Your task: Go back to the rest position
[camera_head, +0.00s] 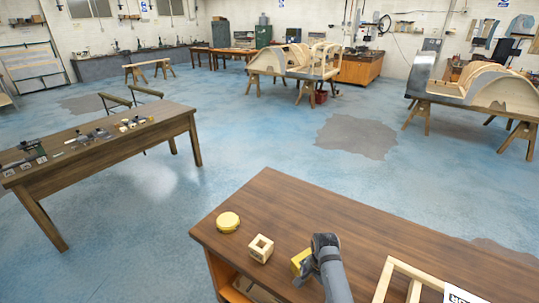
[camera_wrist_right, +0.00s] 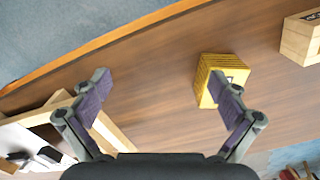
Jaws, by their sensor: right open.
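My right gripper (camera_head: 318,258) is over the near wooden table (camera_head: 285,205) in the head view. In the right wrist view its two fingers (camera_wrist_right: 164,95) are spread wide with nothing between them. A yellow block (camera_head: 300,260) is beside the gripper, partly hidden by it in the head view. In the right wrist view the yellow block (camera_wrist_right: 207,75) shows behind the right-hand finger; I cannot tell whether they touch. My left gripper is in neither view.
A round yellow tin (camera_head: 228,221) and a hollow wooden block (camera_head: 261,247) stand left of the gripper. A wooden frame (camera_head: 403,268) and a white labelled item (camera_head: 462,295) lie to the right. The table's far middle is clear. Another table (camera_head: 100,150) stands at left.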

